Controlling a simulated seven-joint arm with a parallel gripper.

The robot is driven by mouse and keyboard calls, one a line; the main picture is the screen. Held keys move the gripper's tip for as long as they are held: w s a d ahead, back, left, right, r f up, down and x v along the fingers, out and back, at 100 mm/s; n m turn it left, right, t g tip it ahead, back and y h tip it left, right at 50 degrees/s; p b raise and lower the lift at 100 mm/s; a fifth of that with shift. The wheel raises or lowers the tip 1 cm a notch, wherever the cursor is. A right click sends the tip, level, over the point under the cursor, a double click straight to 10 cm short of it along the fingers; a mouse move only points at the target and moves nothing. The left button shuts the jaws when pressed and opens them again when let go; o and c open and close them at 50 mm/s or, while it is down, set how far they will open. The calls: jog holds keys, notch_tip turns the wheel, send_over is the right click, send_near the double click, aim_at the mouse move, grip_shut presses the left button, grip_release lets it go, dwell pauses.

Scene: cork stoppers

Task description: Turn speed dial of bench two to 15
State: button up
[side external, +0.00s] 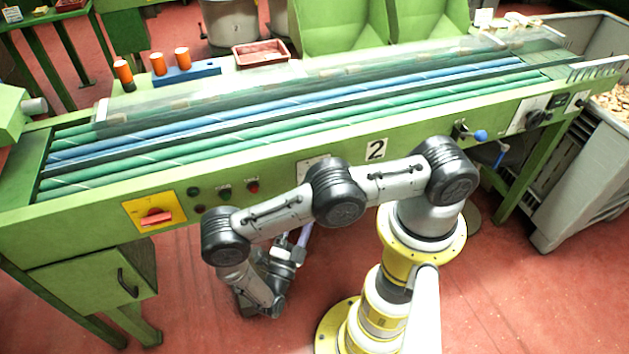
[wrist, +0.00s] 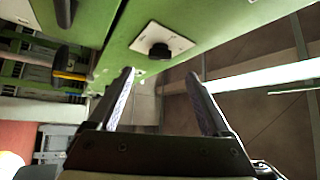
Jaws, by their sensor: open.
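Bench two is the long green bench with a "2" label (side external: 375,149) on its front. In the wrist view a black dial (wrist: 160,50) sits on a white plate (wrist: 178,38) on a green panel. The dial shows just beyond the gap between my fingertips, apart from them; its scale is too small to read. In the side view a pale plate (side external: 312,166) on the bench front is mostly behind my arm, its dial hidden. My gripper (wrist: 160,74) is open and empty. In the side view it is low in front of the bench, partly hidden by my arm.
A red switch (side external: 156,216) on a yellow plate and several buttons (side external: 224,193) are left of my arm. A dark knob (side external: 535,119) on a white plate and a blue-knobbed lever (side external: 480,135) are at the right. Red floor is clear in front.

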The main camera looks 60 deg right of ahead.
jog(key=x, duration=0.9)
jog(key=shift+f, duration=0.1)
grip_shut()
jog(key=m+y, duration=0.2)
jog(key=m, duration=0.1)
jog(key=m+y, duration=0.2)
jog(key=y, duration=0.1)
jog(key=r+m+y, duration=0.1)
jog(key=m+y, duration=0.2)
jog(key=shift+m+g, duration=0.3)
dwell(0.5)
jog(key=shift+r, duration=0.1)
dwell(0.4)
